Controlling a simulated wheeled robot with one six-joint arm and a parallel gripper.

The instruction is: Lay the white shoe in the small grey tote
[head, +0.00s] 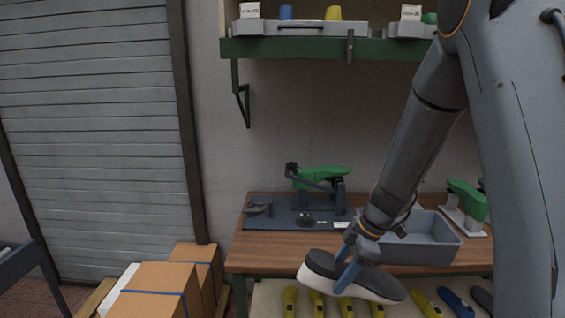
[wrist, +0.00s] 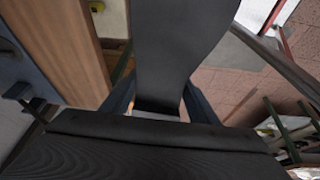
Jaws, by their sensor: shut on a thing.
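The shoe (head: 385,287), with a white lower part and a dark upper side, hangs in my gripper (head: 347,277) in front of the bench edge. A blue finger crosses its middle; its long side lies roughly level, tilted slightly down to the right. In the wrist view, a dark part of the shoe (wrist: 178,45) passes between the two blue fingers. The small grey tote (head: 425,252) stands on the bench, behind and to the right of the shoe. Its near wall shows; its floor is mostly hidden and my arm covers its left part.
The wooden bench (head: 262,250) carries a dark board (head: 270,218) with a green last on a stand (head: 320,178). Another green last (head: 467,198) stands right of the tote. Yellow lasts (head: 318,304) lie on a lower shelf. Cardboard boxes (head: 155,290) stand at left.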

